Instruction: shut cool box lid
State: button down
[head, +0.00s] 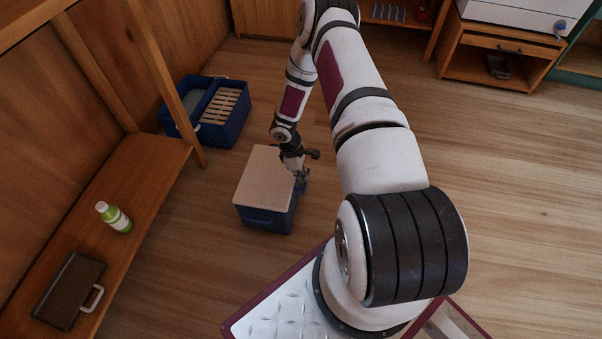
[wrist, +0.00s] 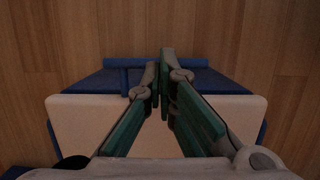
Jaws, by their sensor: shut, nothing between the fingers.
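The cool box (head: 264,220) is blue and stands on the wooden floor, left of my arm's base. Its pale beige lid (head: 265,178) lies over the top and looks about flat; I cannot tell whether a small gap is left under it. My gripper (head: 301,174) is at the right edge of the lid, pointing down. In the wrist view my gripper (wrist: 163,76) has its green-padded fingers together and empty, over the lid (wrist: 80,118). A blue side with a bar-like handle (wrist: 198,62) shows beyond the lid edge. Contact with the lid is unclear.
A blue crate (head: 238,125) with a slatted insert stands behind, by the wall. A wooden bench (head: 150,170) on the left holds a green bottle (head: 115,217) and a dark flat case (head: 68,290). The floor at right is clear.

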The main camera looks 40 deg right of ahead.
dwell(0.3)
jog(key=shift+b+x, duration=0.7)
jog(key=shift+x, duration=0.3)
jog(key=shift+r, duration=0.1)
jog(key=p+v, duration=0.6)
jog(key=v, duration=0.8)
jog(key=shift+s+d, duration=0.2)
jog(key=shift+d, duration=0.05)
jog(key=shift+r, duration=0.15)
